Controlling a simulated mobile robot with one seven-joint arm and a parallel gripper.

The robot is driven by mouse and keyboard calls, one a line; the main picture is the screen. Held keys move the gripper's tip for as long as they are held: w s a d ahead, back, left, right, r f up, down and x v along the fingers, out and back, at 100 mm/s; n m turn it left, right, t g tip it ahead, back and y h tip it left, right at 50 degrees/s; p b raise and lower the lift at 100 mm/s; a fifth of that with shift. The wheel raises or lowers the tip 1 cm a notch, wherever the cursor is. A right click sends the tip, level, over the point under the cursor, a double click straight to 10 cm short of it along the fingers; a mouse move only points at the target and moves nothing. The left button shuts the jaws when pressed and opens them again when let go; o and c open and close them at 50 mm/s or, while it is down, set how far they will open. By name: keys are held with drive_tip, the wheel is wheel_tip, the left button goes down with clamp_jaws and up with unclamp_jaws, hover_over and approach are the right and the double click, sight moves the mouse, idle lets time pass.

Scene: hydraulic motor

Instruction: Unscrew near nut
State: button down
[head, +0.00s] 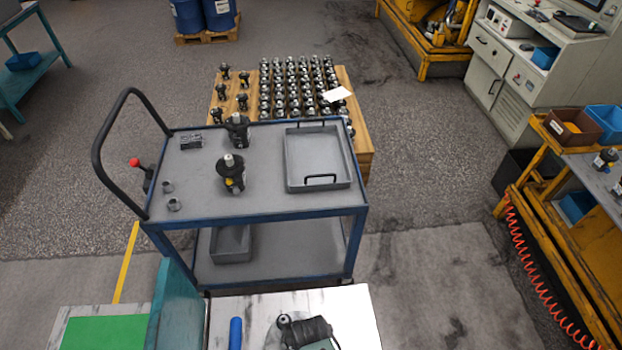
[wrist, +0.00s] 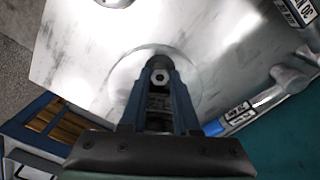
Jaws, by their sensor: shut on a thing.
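In the wrist view my gripper (wrist: 160,82) points down at the bright metal tabletop. Its two blue fingers are shut on a small dark piece (wrist: 159,62) with a pale centre, over a round plate (wrist: 124,80). It may be a nut, but I cannot tell, nor whether it is still threaded on. My fingertips do not show in the head view. There, two small grey nut-like pieces, one behind (head: 168,186) and one in front (head: 174,204), lie on the cart's left. Two black motors, one nearer (head: 232,176) and one farther (head: 237,132), stand upright there.
The cart (head: 260,205) has a grey tray (head: 318,183) at right and a curved handle (head: 97,155) at left. The metal table (head: 352,305) is in front, with a blue cylinder (head: 235,334). A wooden pallet (head: 357,110) with many motors stands behind.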

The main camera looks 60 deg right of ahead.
drive_tip(key=n, duration=0.4)
idle(0.3)
drive_tip(key=c, duration=0.9)
unclamp_jaws()
drive_tip(key=shift+r, duration=0.1)
drive_tip(key=m, duration=0.4)
drive_tip(key=shift+m+p, duration=0.35)
drive_tip(key=shift+m, duration=0.05)
drive_tip(key=m, duration=0.5)
drive_tip(key=shift+p, duration=0.3)
